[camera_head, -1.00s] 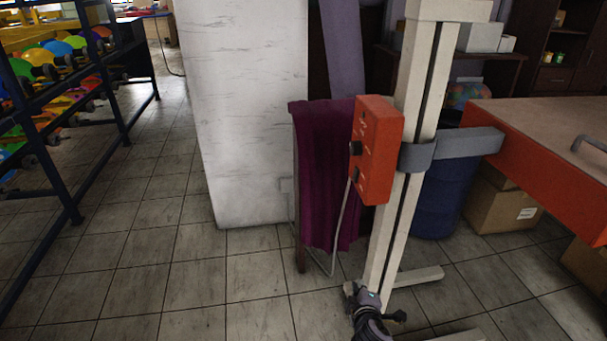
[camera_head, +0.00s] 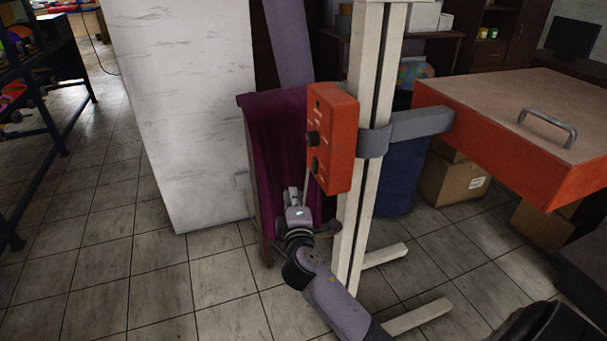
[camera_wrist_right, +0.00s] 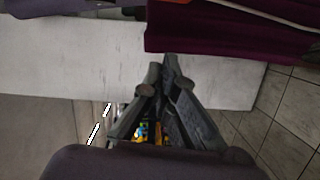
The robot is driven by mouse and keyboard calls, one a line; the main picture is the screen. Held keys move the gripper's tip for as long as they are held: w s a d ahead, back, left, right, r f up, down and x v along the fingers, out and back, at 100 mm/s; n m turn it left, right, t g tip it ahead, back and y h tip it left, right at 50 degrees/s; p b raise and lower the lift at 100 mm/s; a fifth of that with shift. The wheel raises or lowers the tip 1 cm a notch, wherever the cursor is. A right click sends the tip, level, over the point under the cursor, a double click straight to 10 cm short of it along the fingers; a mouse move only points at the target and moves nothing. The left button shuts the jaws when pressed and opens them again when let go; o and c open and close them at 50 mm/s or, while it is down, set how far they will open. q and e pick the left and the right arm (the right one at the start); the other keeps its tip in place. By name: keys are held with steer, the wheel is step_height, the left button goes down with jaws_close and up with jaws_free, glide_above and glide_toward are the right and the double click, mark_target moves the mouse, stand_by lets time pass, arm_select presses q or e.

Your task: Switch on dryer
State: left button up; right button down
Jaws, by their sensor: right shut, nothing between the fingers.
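The dryer's orange control box (camera_head: 333,137) is fixed to a pale upright post (camera_head: 374,110) in the head view. Two dark knobs, the upper one (camera_head: 312,138) and the lower one (camera_head: 316,165), sit on its left face. My right gripper (camera_head: 293,192) is just below and left of the box, in front of the purple cloth, apart from the knobs. In the right wrist view its fingers (camera_wrist_right: 160,75) are shut with nothing between them. My left gripper is not in view.
A purple cloth (camera_head: 275,135) hangs behind the box. A white panel (camera_head: 185,100) stands to the left. The orange-sided dryer table (camera_head: 500,150) with a grey handle (camera_head: 548,125) is at the right. A blue barrel (camera_head: 402,180) and cardboard boxes (camera_head: 452,180) stand below.

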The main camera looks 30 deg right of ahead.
mark_target(314, 166)
steer(key=w+d+p, duration=0.1)
steer(key=w+d, duration=0.6)
steer(key=d, duration=0.1)
steer(key=shift+f, duration=0.45)
steer(key=shift+w+d, duration=0.1)
steer(key=shift+d+f+n+b, duration=0.2)
steer(key=shift+d+n+b, duration=0.2)
steer(key=shift+n+b, duration=0.15)
